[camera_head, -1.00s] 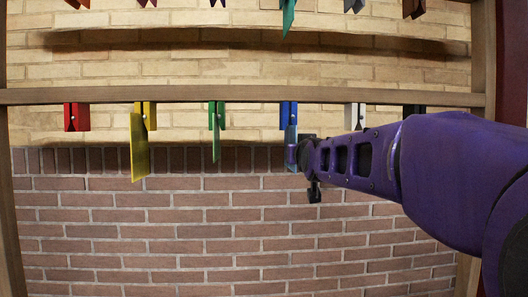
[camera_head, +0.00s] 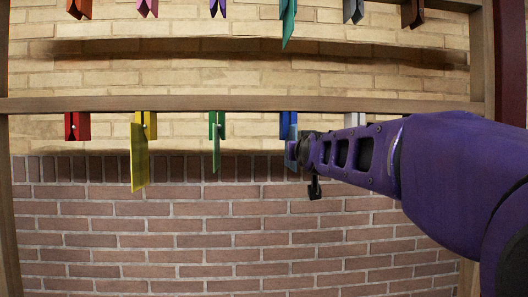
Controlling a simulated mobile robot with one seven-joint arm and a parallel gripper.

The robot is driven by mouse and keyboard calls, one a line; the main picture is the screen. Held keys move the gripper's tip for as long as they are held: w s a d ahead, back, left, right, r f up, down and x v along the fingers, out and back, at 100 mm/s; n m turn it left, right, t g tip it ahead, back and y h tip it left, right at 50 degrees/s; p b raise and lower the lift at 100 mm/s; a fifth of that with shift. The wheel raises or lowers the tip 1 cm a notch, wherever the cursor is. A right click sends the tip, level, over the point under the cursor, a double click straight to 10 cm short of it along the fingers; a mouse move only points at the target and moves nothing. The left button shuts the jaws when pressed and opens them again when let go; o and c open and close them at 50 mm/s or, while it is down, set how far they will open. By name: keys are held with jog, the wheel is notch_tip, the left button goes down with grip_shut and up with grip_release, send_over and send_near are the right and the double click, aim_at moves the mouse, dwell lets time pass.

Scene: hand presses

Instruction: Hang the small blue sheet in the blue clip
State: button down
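The blue clip (camera_head: 285,122) hangs from the lower wooden rail, right of the green clip. A small blue sheet (camera_head: 290,152) is directly below the blue clip, its top edge at or between the clip's jaws; I cannot tell whether the clip grips it. My purple gripper (camera_head: 299,151) reaches in from the right and its tip is at the sheet's right side. The fingers are small and mostly hidden by the wrist, so I cannot tell whether they are closed on the sheet.
On the lower rail (camera_head: 180,104) hang a red clip (camera_head: 77,127), a yellow clip with a yellow sheet (camera_head: 140,157), a green clip with a green sheet (camera_head: 217,150) and a white clip (camera_head: 354,119). The upper row has more clips and a teal sheet (camera_head: 288,28). Brick wall stands behind.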

jog(key=c, duration=1.5)
grip_release()
jog(key=shift+r, duration=0.1)
jog(key=shift+c, duration=0.2)
jog(key=o, duration=0.5)
jog(key=shift+o, duration=0.5)
jog(key=shift+o, duration=0.9)
jog(key=shift+s+d, duration=0.1)
jog(key=shift+s, duration=0.05)
jog(key=s, duration=0.7)
jog(key=shift+a+r, duration=0.15)
jog(key=shift+a, duration=0.05)
jog(key=shift+w, duration=0.1)
